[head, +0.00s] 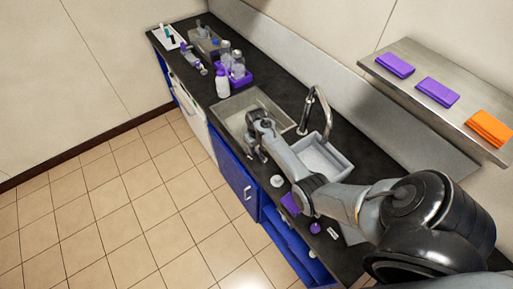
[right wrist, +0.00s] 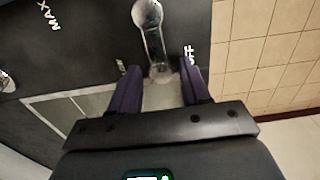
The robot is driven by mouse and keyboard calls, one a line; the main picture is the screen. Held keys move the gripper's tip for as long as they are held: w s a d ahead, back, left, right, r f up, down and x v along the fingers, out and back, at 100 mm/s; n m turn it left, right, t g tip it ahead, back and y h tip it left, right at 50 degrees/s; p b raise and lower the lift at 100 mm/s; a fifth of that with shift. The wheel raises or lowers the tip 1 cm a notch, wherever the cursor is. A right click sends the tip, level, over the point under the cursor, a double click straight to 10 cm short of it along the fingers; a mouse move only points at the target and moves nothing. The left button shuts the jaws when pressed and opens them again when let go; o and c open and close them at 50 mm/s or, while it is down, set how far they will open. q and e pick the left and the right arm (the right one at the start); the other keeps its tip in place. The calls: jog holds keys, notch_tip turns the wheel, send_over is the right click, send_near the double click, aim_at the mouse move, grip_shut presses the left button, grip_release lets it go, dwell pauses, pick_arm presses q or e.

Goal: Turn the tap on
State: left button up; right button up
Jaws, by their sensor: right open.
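The chrome gooseneck tap (head: 318,105) rises at the back of the counter, between the sunken sink (head: 232,122) and a grey basin. In the right wrist view a shiny lever (right wrist: 149,25) stands on the dark counter, with white "MAX" lettering to its left and partly hidden lettering to its right. My right gripper (head: 255,152) is above the sink's front right corner. Its purple fingers are open (right wrist: 158,66), with the lever's narrow end between their tips; contact cannot be told. In the head view the arm hides the lever. My left gripper is out of view.
The grey basin (head: 325,158) sits behind my right forearm. Bottles in a purple rack (head: 235,76) stand farther along the counter. A wall shelf (head: 410,82) with folded cloths overhangs at right. The tiled floor (head: 130,205) is clear.

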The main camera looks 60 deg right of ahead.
grip_shut()
